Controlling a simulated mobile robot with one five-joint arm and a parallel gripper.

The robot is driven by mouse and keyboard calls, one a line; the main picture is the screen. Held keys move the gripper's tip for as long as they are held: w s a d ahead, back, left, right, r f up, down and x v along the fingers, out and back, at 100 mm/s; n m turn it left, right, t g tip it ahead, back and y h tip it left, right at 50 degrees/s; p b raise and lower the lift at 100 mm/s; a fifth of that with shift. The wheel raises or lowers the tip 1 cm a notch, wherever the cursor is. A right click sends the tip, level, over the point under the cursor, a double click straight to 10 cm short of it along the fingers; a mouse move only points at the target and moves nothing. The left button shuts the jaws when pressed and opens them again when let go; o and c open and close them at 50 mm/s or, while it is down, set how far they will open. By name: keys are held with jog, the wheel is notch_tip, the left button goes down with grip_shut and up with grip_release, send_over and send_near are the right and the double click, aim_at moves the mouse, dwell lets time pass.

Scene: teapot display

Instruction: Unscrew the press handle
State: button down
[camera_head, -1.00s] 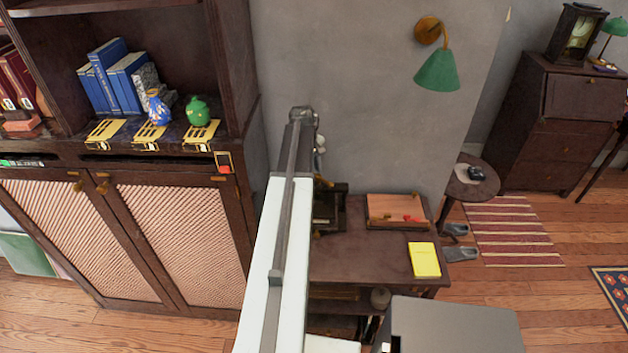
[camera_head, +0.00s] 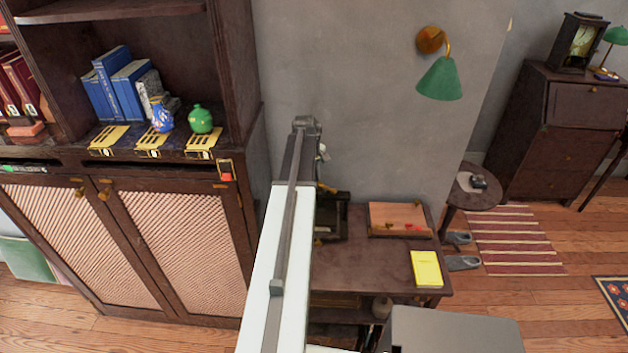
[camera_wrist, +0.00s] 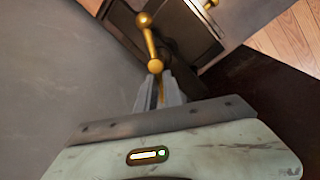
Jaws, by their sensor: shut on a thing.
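The press is a dark machine (camera_head: 329,217) on the small dark table, partly hidden behind my arm. In the wrist view its brass press handle (camera_wrist: 149,40) is a bar with a ball at each end. My gripper (camera_wrist: 157,84) reaches up to the near ball and is shut on the handle at that end. The far ball stands free above the dark press body.
The dark table (camera_head: 372,265) also holds a wooden box (camera_head: 398,216) and a yellow book (camera_head: 426,268). A cabinet with books and vases stands at left. A green wall lamp (camera_head: 439,80) hangs above.

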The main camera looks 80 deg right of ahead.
jog(key=n, duration=0.2)
jog(key=a+n, duration=0.1)
jog(key=n, duration=0.1)
jog(key=shift+s+t, duration=0.1)
jog(key=shift+t, duration=0.2)
jog(key=shift+s+a+n+t, duration=0.15)
jog(key=shift+n+t, duration=0.15)
jog(key=shift+n, duration=1.1)
jog(key=c, duration=1.5)
grip_release()
notch_tip(320, 180, up, 8)
jog(key=a+p, duration=0.1)
jog(key=p, duration=0.6)
jog(key=shift+a+f+p, duration=0.15)
jog(key=shift+a+p, duration=0.1)
jog(key=shift+p, duration=0.05)
